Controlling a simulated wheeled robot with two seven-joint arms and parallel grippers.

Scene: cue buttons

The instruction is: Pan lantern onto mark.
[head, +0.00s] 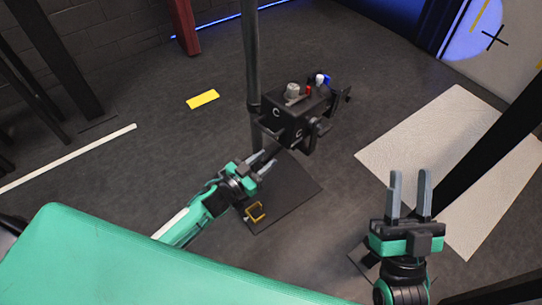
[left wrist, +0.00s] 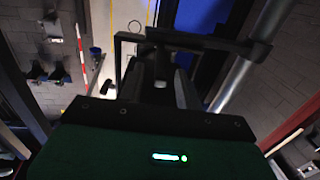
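The lantern (head: 290,122) is a black box on an upright grey pole, with a grey knob, a red button and white and blue parts on top. My left gripper (head: 264,160) is just below and left of it, its two fingers apart. In the left wrist view, dark lantern parts (left wrist: 210,42) show just beyond the fingers (left wrist: 157,85); I cannot tell whether they touch. The mark, a black cross (head: 494,38), is on the pale wall at the upper right, at the right part of a blue light spot (head: 468,38). My right gripper (head: 410,185) is open and empty, fingers pointing up.
The pole (head: 252,55) stands on a dark base plate (head: 295,190). A yellow clamp-like piece (head: 255,212) is near my left gripper. A pale mat (head: 400,150) lies at right, crossed by a dark post (head: 490,150). A yellow block (head: 203,99) lies on open floor at left.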

